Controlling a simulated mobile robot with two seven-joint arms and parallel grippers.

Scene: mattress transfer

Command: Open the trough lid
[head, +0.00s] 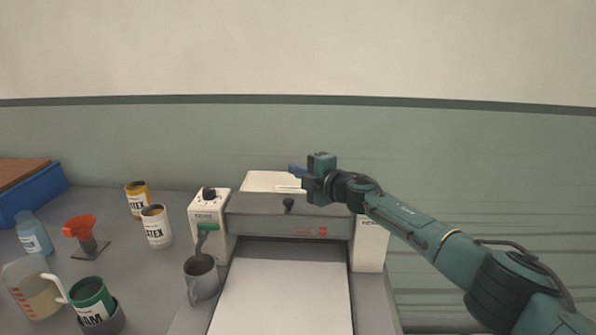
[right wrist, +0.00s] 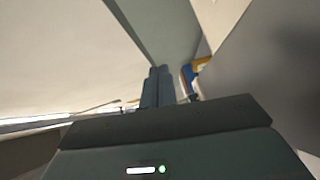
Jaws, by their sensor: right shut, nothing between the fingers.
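A machine with two white side housings (head: 208,222) stands on the bench. A grey cover (head: 255,205) with a small dark knob (head: 288,204) spans between them. A pale panel (head: 265,181) rises behind the grey cover; I cannot tell for certain which of the two is the trough lid. My right gripper (head: 296,171) is above the machine, in front of the pale panel's right part, pointing left. Its blue fingers are together and empty; they also show in the right wrist view (right wrist: 156,72). Whether they touch the panel is unclear. My left gripper is out of view.
A white sheet (head: 282,295) lies in front of the cover. Cans (head: 155,227), a bottle (head: 33,235), a jug (head: 32,290) and a blue tray (head: 45,190) stand further left. A wall stands behind.

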